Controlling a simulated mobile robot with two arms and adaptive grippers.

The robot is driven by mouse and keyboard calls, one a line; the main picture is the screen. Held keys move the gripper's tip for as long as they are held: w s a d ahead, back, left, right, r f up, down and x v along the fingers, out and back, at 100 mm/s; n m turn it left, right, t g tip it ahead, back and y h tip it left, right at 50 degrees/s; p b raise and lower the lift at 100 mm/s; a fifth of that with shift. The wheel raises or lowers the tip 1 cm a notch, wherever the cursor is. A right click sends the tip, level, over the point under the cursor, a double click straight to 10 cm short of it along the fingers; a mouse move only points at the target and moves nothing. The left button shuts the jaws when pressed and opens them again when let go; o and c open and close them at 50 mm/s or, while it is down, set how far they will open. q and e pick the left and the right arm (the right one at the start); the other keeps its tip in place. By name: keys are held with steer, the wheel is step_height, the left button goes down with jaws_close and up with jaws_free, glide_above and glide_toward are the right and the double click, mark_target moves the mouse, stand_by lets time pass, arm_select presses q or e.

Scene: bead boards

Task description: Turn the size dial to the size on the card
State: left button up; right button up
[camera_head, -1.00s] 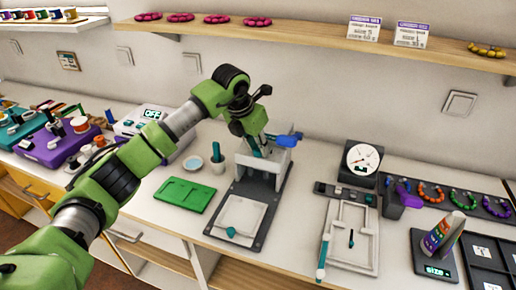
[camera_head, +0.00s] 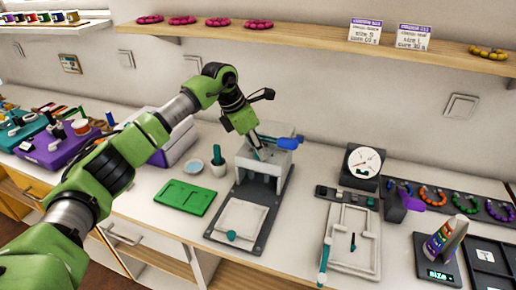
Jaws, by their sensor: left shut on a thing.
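Two white cards with purple headers, a left card (camera_head: 365,31) and a right card (camera_head: 413,37), stand on the wall shelf; their small print is too blurred to read surely. A grey press-like stand (camera_head: 267,167) with a blue handle (camera_head: 288,143) stands mid-counter. My left gripper (camera_head: 257,147) reaches down to the top of this stand. It is shut on a small part there, apparently the size dial, which the fingers and stand mostly hide. I cannot read any dial setting. My right gripper is not in view.
A green tray (camera_head: 184,197) lies left of the stand. The shelf (camera_head: 300,38) overhangs the back.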

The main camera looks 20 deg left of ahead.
arm_select(q)
steer(key=o, duration=1.1)
steer(key=v, duration=1.2)
